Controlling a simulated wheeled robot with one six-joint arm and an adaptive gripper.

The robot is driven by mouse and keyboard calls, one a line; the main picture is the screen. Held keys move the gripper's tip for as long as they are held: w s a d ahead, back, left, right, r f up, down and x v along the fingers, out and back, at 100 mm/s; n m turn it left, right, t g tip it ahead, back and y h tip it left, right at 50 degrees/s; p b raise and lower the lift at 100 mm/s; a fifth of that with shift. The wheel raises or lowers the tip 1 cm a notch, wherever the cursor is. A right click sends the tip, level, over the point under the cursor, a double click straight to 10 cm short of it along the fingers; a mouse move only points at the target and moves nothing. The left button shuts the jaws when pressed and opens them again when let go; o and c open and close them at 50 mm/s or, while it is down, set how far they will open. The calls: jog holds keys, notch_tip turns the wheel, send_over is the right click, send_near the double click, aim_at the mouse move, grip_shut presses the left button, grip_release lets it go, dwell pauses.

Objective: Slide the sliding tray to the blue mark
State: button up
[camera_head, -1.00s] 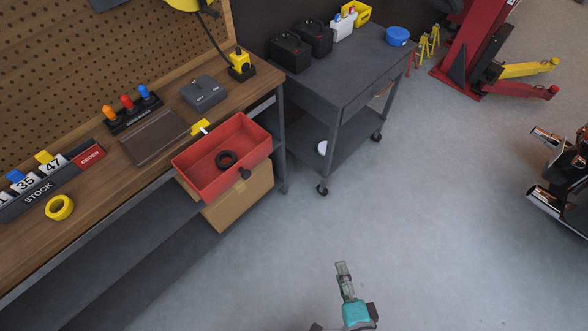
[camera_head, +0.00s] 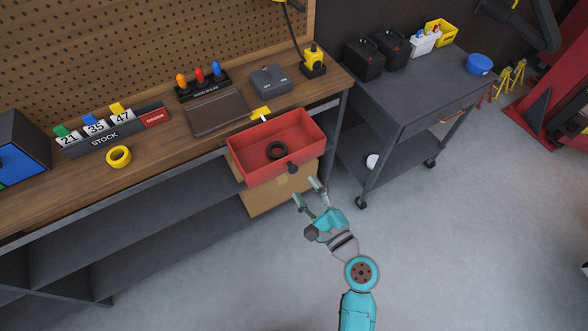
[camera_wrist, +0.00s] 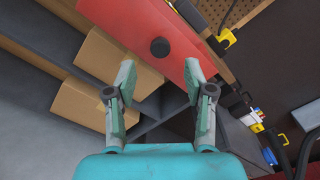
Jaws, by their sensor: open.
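The sliding tray is a red open box (camera_head: 243,160) at the bench's front edge, sticking out past it, with a black ring inside. A dark round knob (camera_head: 293,168) is on its front face; the knob also shows in the wrist view (camera_wrist: 160,47). No blue mark is clearly seen beside the tray. My gripper (camera_head: 310,190) is open and empty, just in front of the knob and apart from it. In the wrist view the fingers (camera_wrist: 162,85) are spread on either side below the knob.
Cardboard boxes (camera_head: 262,198) sit on the shelf under the tray. The bench (camera_head: 190,150) holds a stock rack (camera_head: 110,135), yellow tape (camera_head: 118,156) and a grey box (camera_head: 271,80). A grey cart (camera_head: 410,95) stands to the right. Floor in front is free.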

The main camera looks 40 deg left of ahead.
aim_at(294, 172)
jog(key=x, duration=0.7)
jog(key=shift+w, duration=0.1)
grip_shut()
